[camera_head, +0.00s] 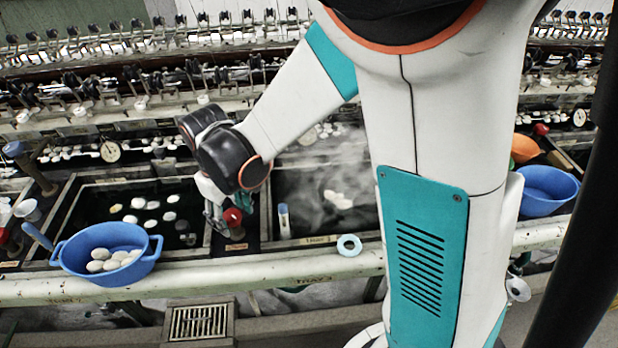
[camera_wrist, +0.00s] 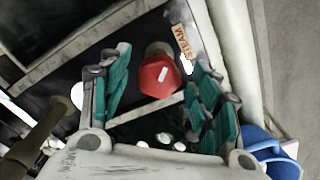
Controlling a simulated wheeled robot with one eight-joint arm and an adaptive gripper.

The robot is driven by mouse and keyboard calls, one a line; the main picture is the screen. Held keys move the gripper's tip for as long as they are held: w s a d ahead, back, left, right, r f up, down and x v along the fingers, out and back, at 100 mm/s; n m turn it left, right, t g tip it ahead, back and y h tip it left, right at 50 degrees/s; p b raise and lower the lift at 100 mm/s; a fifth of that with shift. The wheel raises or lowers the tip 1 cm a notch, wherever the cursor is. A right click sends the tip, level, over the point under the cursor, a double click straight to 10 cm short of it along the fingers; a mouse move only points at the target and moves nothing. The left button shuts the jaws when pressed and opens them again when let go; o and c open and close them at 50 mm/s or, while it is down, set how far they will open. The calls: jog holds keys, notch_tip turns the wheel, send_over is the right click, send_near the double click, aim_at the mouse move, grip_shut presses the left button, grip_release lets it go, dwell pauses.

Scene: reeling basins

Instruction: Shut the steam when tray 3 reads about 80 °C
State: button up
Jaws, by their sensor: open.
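The red steam valve knob (camera_head: 233,217) stands on the dark divider between two basins. In the wrist view the red knob (camera_wrist: 160,75) lies between my fingers, beside a "STEAM" label (camera_wrist: 183,42). My gripper (camera_wrist: 157,64) is open, with a teal finger on each side of the knob; I cannot tell whether either touches it. In the head view my gripper (camera_head: 217,208) comes down at the knob. Tray 3 (camera_head: 350,238), right of the knob, holds dark water, white cocoons and rising steam. A round dial (camera_head: 307,136) behind it is too small and hazy to read.
A white tube with a blue top (camera_head: 284,221) stands in tray 3. Another dial (camera_head: 110,151) is behind the left basin.

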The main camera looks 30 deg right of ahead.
aim_at(233, 215)
jog(key=n, duration=0.4)
jog(key=w+d+r+m+p, duration=0.1)
jog(key=d+r+p, duration=0.2)
jog(key=r+p, duration=1)
jog(key=s+d+r+m+t+b, duration=0.3)
jog(key=s+d+m+t+b, duration=0.4)
jog(key=s+d+b, duration=0.4)
jog(key=shift+s+r+m+b, duration=0.45)
jog(key=shift+s+m, duration=0.45)
jog(key=shift+s, duration=0.4)
jog(key=shift+f, duration=0.1)
dwell(3.8)
